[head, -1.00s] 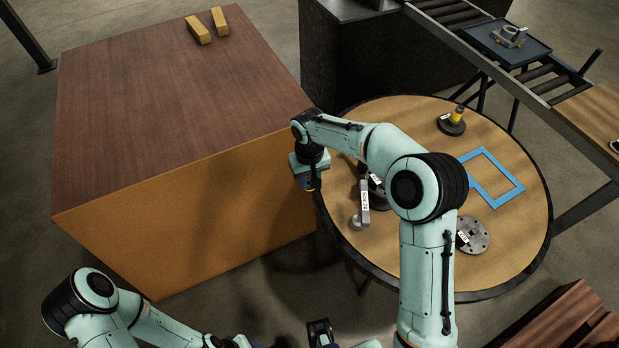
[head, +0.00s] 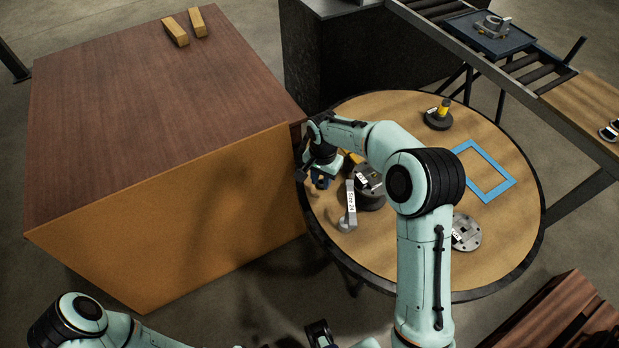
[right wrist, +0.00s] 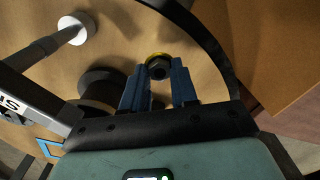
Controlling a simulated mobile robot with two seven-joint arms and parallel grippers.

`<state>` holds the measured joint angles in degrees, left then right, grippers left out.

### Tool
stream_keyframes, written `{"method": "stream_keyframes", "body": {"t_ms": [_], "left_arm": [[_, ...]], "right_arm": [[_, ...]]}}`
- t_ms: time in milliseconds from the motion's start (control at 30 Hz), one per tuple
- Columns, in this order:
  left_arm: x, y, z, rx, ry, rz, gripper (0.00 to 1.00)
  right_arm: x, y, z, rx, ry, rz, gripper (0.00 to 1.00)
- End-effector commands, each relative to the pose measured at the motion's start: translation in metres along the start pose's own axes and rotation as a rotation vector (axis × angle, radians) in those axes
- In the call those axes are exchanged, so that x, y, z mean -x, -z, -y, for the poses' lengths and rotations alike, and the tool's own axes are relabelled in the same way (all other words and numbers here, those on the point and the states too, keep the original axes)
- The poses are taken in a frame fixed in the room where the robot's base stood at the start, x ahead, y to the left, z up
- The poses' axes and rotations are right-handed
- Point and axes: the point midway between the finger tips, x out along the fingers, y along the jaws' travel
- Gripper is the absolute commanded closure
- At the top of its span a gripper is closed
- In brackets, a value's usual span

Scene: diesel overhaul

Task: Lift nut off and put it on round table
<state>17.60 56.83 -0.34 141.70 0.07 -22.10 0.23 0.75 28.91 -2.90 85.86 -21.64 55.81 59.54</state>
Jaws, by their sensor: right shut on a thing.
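The nut (right wrist: 158,68) is a dark hexagonal piece with a yellow rim, seen in the right wrist view between the blue fingertips. My right gripper (right wrist: 158,82) is shut on it. In the head view my right gripper (head: 321,180) is above the left edge of the round table (head: 400,268), and the nut cannot be made out clearly there. The table has a light wooden top and a dark rim; its top also shows beneath the nut in the right wrist view. Part of my left gripper (head: 319,332) shows at the bottom of the head view; its jaws are unclear.
A labelled grey tool (head: 350,205) and a dark round part (head: 370,190) lie close to my right gripper. A flanged disc (head: 466,232), a blue frame (head: 507,186) and a black-based yellow part (head: 438,116) are farther right. A large brown box (head: 165,210) stands left.

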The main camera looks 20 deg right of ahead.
Motion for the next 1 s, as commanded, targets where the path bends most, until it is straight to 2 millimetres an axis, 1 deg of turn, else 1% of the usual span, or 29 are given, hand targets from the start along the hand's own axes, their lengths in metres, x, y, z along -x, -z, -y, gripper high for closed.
{"method": "stream_keyframes", "body": {"t_ms": [100,267,567,700,800,1000], "left_arm": [[-0.003,0.000,0.001,0.000,0.000,0.001,0.53],[-0.011,-0.001,0.004,0.001,0.001,0.004,0.53],[-0.036,-0.002,0.013,0.004,0.004,0.010,0.53],[-0.041,0.003,0.013,0.002,0.000,-0.005,0.53],[-0.042,0.005,0.013,0.002,-0.001,-0.010,0.53],[-0.041,0.005,0.013,0.001,-0.002,-0.012,0.53]], "right_arm": [[-0.004,0.002,-0.002,-0.035,0.001,0.000,1.00],[-0.016,0.002,-0.003,-0.036,0.000,0.000,1.00],[-0.053,0.002,-0.003,-0.035,0.000,0.001,1.00],[-0.065,0.002,-0.002,-0.033,0.001,0.000,1.00],[-0.068,0.002,-0.002,-0.033,0.001,-0.001,1.00],[-0.068,0.002,-0.002,-0.032,0.002,-0.001,1.00]]}}
